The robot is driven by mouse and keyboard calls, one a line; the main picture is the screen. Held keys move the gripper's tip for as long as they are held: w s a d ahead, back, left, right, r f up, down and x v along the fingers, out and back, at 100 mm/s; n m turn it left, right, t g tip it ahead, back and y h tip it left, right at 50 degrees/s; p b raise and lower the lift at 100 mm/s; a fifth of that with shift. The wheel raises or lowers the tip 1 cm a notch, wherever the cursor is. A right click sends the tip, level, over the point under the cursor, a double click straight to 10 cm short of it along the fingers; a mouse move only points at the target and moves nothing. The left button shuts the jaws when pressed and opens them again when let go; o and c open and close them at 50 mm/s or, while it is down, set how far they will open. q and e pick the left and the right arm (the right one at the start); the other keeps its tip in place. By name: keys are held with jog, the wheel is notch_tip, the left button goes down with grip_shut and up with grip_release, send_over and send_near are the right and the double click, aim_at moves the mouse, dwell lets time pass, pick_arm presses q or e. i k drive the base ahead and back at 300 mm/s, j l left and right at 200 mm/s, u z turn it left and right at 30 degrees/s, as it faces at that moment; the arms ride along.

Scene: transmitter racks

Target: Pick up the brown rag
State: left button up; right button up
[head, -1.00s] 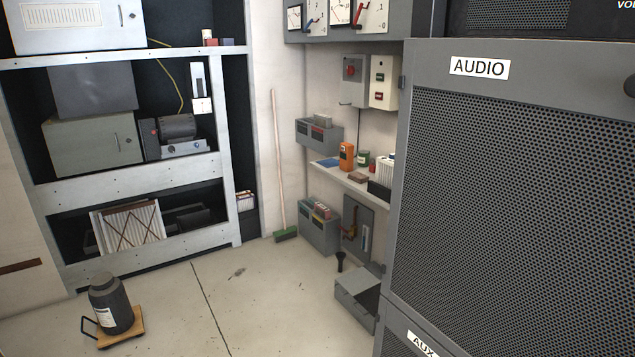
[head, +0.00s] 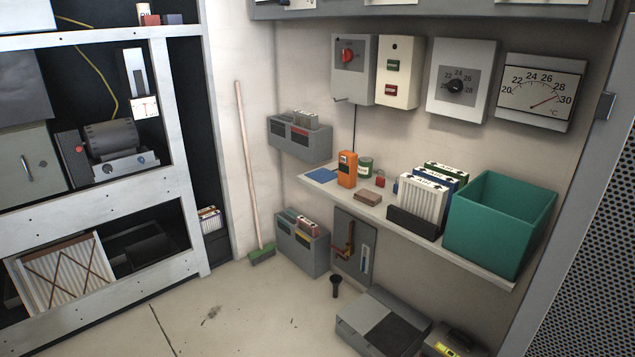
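A small flat brown item (head: 368,198), which looks like the folded brown rag, lies on the wall shelf (head: 465,262) near its front edge. It sits to the right of and in front of an orange handheld device (head: 347,169). A flat blue piece (head: 321,176) lies at the shelf's left end. Neither of my grippers is in view.
Below are a grey floor case (head: 372,320) and a black flashlight-like object (head: 336,286). A broom (head: 248,170) leans on the wall. The floor before the shelf's left is clear.

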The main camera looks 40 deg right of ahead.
aim_at(371, 198)
jog(key=i+z, duration=0.3)
jog(key=i, duration=0.2)
jog(key=i+j+z, duration=0.1)
jog(key=i+z, duration=0.2)
jog(key=i, duration=0.2)
jog(key=i+j+z, duration=0.3)
jog(key=i, duration=0.15)
jog(key=i+l, duration=0.05)
jog(key=l, duration=0.05)
